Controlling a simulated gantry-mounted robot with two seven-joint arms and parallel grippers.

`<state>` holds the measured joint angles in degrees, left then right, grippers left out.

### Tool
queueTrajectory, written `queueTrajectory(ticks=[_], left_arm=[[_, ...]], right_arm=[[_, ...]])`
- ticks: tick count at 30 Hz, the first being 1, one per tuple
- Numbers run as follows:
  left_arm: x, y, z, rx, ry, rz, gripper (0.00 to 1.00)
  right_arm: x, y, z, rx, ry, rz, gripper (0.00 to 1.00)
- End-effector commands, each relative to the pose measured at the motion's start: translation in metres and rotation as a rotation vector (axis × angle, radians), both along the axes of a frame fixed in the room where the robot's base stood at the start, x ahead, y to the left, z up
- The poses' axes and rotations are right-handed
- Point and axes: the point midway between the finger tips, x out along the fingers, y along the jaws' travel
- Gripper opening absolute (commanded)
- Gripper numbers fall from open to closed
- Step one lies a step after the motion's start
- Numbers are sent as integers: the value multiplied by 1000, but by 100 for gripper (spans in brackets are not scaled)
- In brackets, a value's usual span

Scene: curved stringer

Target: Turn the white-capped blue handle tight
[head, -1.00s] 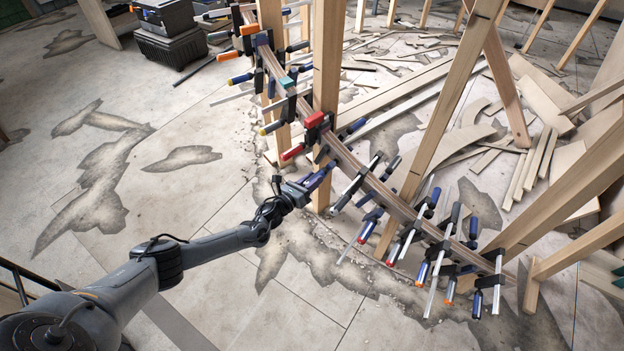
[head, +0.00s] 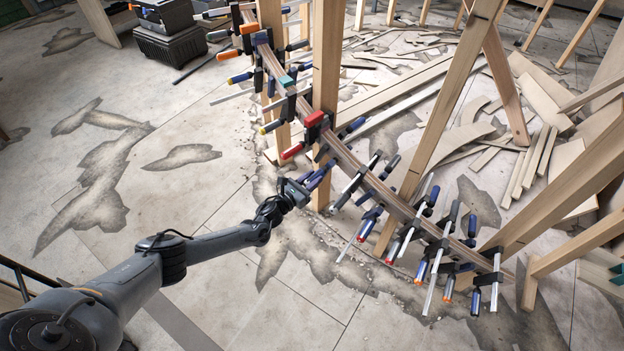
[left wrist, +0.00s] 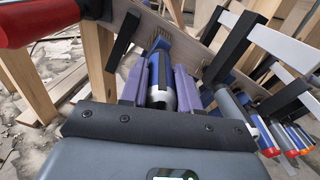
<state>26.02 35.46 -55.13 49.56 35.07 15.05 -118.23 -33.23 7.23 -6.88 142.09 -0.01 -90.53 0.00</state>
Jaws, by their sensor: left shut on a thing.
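In the head view my left gripper (head: 308,187) is beside the stringer, just left of the foot of an upright post. The fingers hide much of the handle there, and its far end toward the stringer is partly covered. My right gripper is not in view.
Several other clamps line the stringer on both sides. A red-handled clamp (head: 300,148) is just above my gripper, and its red handle (left wrist: 35,20) is close at the upper left of the wrist view. Wooden posts (head: 327,75) stand close by.

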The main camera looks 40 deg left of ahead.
Motion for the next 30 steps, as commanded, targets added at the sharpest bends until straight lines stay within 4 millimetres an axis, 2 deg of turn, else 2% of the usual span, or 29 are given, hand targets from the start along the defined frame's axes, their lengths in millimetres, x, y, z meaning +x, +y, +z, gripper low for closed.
queueTrajectory(ticks=[2,3,7,8,20,23,30], left_arm=[[1,0,4,-2,-9,-1,0],[1,0,4,-2,-9,-1,34],[1,0,3,-2,-7,-1,54],[1,0,3,-2,-7,-1,56],[-6,1,2,-1,-1,-1,56],[-17,2,3,-1,1,-1,56],[-58,5,5,-1,0,-1,56]], right_arm=[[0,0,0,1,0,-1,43],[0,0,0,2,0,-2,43],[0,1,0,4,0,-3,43],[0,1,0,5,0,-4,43],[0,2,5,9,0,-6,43],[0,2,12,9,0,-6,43],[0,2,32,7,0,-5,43]])
